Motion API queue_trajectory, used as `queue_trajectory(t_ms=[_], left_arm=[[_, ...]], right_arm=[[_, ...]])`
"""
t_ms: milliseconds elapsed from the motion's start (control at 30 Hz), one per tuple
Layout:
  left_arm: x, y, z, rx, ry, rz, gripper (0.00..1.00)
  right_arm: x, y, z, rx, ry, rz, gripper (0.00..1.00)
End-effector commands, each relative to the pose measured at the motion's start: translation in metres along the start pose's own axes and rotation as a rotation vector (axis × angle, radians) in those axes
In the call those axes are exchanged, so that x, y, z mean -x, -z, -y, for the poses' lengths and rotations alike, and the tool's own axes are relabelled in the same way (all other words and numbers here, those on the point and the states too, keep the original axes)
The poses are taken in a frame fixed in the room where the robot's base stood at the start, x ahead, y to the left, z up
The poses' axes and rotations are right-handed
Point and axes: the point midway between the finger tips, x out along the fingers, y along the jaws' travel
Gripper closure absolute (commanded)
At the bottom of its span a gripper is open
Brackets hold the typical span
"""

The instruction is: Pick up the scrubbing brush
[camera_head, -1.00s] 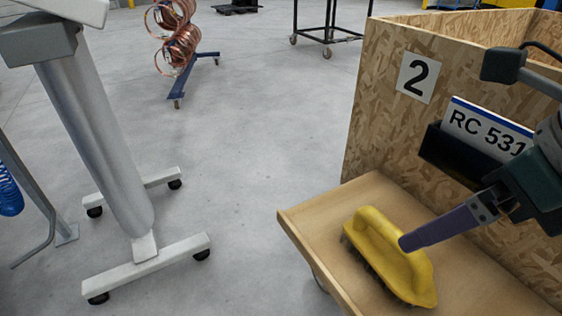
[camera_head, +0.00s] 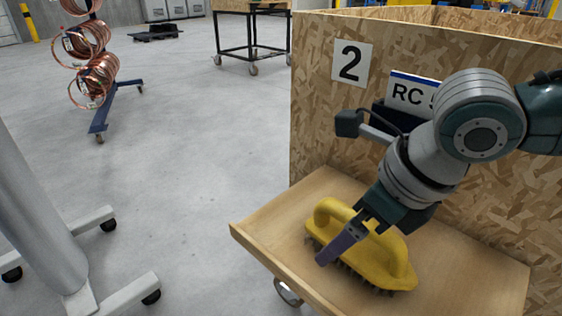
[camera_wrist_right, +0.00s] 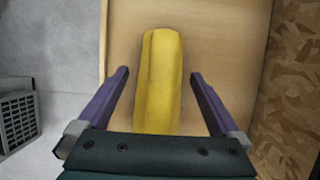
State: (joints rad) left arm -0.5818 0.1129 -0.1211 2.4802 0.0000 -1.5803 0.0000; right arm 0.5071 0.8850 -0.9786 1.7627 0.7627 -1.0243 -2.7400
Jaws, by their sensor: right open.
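The yellow scrubbing brush (camera_head: 388,258) lies bristles down on the wooden shelf (camera_head: 262,232) of the cart, with its arched handle on top. My right gripper (camera_head: 338,240) reaches over it from the right, pointing down at the handle. In the right wrist view the yellow brush (camera_wrist_right: 160,80) lies between the two purple fingers of my open gripper (camera_wrist_right: 160,85), with a gap on each side. Neither finger visibly touches it. Part of the brush is hidden behind the gripper body. My left gripper is not in view.
The chipboard box wall (camera_head: 310,110) with a "2" label (camera_head: 351,63) rises behind the shelf, beside a sign reading "RC" (camera_head: 408,93). A grey stand on casters (camera_head: 45,225) is at left. Copper coils (camera_head: 92,60) stand farther back. The floor between is clear.

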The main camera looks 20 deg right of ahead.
Motion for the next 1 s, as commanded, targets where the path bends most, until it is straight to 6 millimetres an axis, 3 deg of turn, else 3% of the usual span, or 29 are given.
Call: queue_trajectory(t_ms=[200, 1000], left_arm=[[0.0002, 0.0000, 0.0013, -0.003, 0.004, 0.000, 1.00], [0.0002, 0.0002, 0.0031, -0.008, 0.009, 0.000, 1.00]], right_arm=[[0.0000, 0.0000, 0.0001, 0.000, 0.000, 0.000, 0.02], [0.0003, 0.0000, 0.0000, 0.000, 0.000, 0.000, 0.92]])
